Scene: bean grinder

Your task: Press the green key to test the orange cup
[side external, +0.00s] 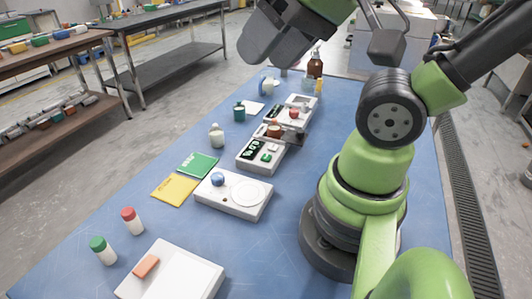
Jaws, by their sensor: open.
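A white unit (252,164) with a dark panel stands mid-table. A small green key (266,157) shows on its top, small in this view. A brownish-orange cup (274,131) stands at the unit's far end, beside a dark bracket; its exact seating is too small to tell. My gripper (387,45) is partly in view at the top, high above the table and well apart from the key and cup. It is open, and nothing shows between its fingers. Part of it is cut off by the frame edge.
Behind stands another white unit (300,101) with a red part. In front lie a white plate device (250,206) with a blue ball (217,179), green (198,164) and yellow (175,189) cards. Bottles stand along the left edge. Bare blue table (130,188) lies front left.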

